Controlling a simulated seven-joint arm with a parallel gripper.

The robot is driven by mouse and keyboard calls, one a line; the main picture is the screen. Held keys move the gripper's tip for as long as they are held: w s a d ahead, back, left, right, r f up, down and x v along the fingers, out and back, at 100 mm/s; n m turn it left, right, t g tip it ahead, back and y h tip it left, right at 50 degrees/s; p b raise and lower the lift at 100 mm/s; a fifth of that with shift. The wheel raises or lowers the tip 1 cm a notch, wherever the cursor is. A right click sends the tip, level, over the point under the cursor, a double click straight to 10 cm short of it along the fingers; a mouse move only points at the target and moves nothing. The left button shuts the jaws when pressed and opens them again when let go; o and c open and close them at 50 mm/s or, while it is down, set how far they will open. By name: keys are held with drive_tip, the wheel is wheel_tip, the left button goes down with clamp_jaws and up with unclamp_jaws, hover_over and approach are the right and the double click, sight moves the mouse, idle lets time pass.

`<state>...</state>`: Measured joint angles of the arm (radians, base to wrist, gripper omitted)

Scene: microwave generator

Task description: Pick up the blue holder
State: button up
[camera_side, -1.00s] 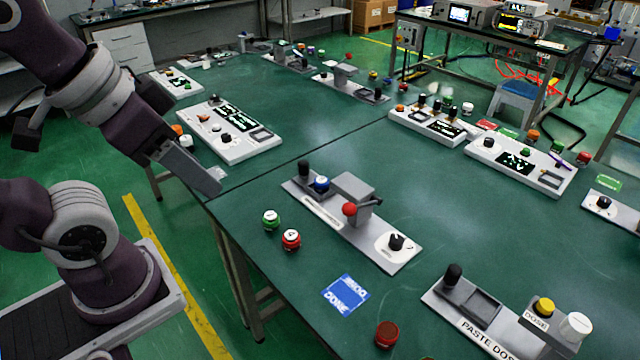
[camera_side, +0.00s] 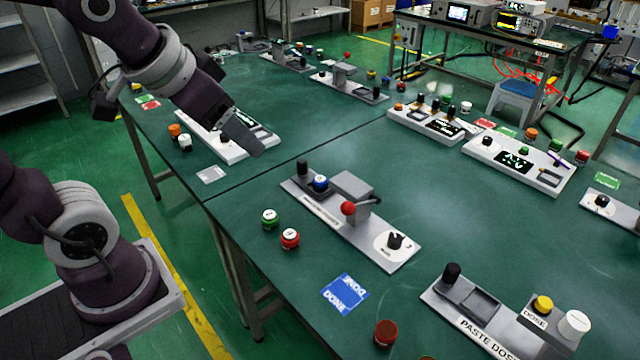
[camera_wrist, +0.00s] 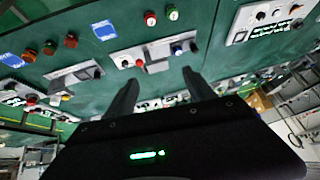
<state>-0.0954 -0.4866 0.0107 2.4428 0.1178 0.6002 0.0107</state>
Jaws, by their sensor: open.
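The blue holder (camera_side: 320,182) is a small round piece with a white top. It sits upright on a grey station plate (camera_side: 325,205), between a black knob (camera_side: 302,168) and a grey block (camera_side: 349,187). It also shows as a small blue spot in the wrist view (camera_wrist: 177,50). My gripper (camera_side: 246,142) is above the table, up and to the left of the holder in the side view, and apart from it. In the wrist view the two fingers of my gripper (camera_wrist: 160,82) are spread with nothing between them.
A red ball knob (camera_side: 348,208) on a lever stands close right of the holder. A green holder (camera_side: 269,218) and a red holder (camera_side: 290,238) stand left of the plate. A blue card (camera_side: 345,292) lies in front. A paste dose station (camera_side: 465,322) is at the front right.

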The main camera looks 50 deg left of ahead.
drive_tip(key=w+a+f+t+y, duration=0.1)
drive_tip(key=w+a+f, duration=0.1)
drive_tip(key=w+a, duration=0.35)
drive_tip(key=w+a+f, duration=0.3)
drive_tip(key=w, duration=0.5)
drive_tip(key=m+t+h, duration=0.1)
drive_tip(key=m+t, duration=0.1)
drive_tip(key=t, duration=0.1)
hover_over(315, 180)
drive_tip(key=s+a, duration=0.2)
drive_tip(key=s, duration=0.2)
wheel_tip(315, 180, down, 13)
drive_tip(key=f+t+h, duration=0.1)
drive_tip(key=f, duration=0.2)
drive_tip(key=s+f+h, duration=0.1)
drive_tip(key=f, duration=0.3)
drive_tip(key=s+f+t+h, duration=0.1)
drive_tip(key=f, duration=0.2)
drive_tip(key=shift+s+d+f+t, duration=0.15)
drive_tip(key=shift+d+f+t, duration=0.05)
drive_tip(key=shift+f+t, duration=0.1)
drive_tip(key=shift+d+f+h, duration=0.1)
drive_tip(key=shift+f+h, duration=0.05)
drive_tip(key=shift+h, duration=0.15)
drive_tip(key=x, duration=0.7)
drive_tip(key=shift+d+r, duration=0.2)
drive_tip(key=shift+d, duration=0.1)
drive_tip(key=shift+s, duration=0.1)
clamp_jaws()
